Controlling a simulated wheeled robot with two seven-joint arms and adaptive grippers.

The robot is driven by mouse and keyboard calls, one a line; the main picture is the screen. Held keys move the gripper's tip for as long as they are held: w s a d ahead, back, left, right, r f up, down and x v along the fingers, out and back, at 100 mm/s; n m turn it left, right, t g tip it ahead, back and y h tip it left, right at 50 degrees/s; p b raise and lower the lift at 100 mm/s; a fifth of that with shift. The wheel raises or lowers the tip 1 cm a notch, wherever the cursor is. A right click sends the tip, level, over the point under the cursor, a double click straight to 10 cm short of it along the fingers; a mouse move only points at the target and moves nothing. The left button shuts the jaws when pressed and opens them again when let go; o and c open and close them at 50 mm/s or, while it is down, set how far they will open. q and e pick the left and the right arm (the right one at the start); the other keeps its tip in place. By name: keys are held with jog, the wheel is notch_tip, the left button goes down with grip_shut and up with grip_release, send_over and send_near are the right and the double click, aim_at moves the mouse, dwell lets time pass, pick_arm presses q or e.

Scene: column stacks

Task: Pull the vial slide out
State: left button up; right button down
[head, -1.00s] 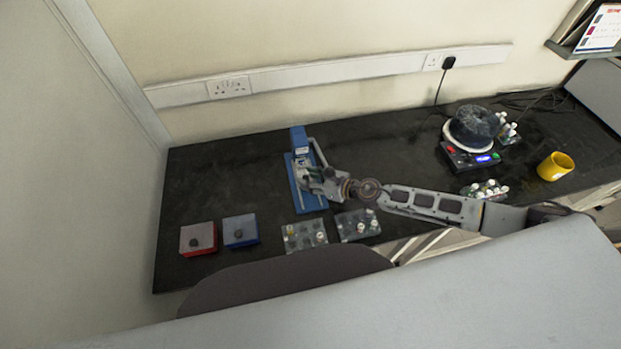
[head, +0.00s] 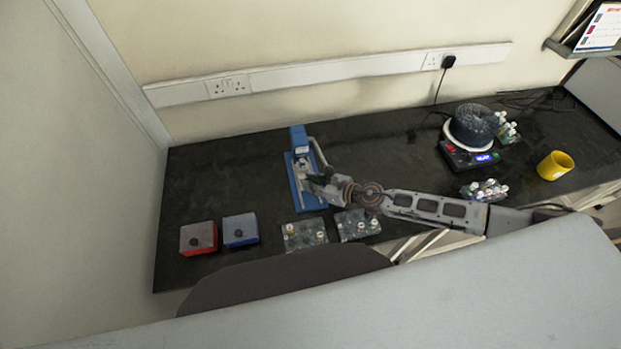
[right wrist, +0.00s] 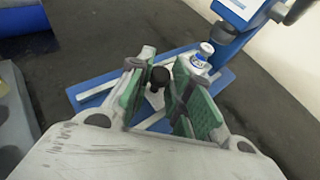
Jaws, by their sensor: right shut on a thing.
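A blue press (head: 299,140) with a blue base plate stands on the dark bench, left of centre in the head view. In the right wrist view a vial with a white cap (right wrist: 203,53) stands upright beyond my fingers, near the press column. The vial slide's dark knob (right wrist: 159,77) stands up between my green finger pads. My right gripper (head: 310,184) is over the front half of the base plate and shut on this knob; its fingers (right wrist: 162,100) hide part of the slide. My left gripper is not in view.
A red box (head: 198,238) and a blue box (head: 240,230) stand front left. Two vial racks (head: 305,234) (head: 357,225) are just in front of the press. A scale (head: 470,157) and a yellow mug (head: 555,166) stand at right. The bench left of the press is clear.

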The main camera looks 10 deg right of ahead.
jog(key=s, duration=0.6)
jog(key=shift+s, duration=0.4)
jog(key=shift+s+f, duration=0.1)
jog(key=shift+s, duration=0.05)
jog(key=c, duration=1.3)
grip_release()
jog(key=shift+s, duration=0.1)
jog(key=shift+d, duration=0.1)
jog(key=shift+v, duration=5.95)
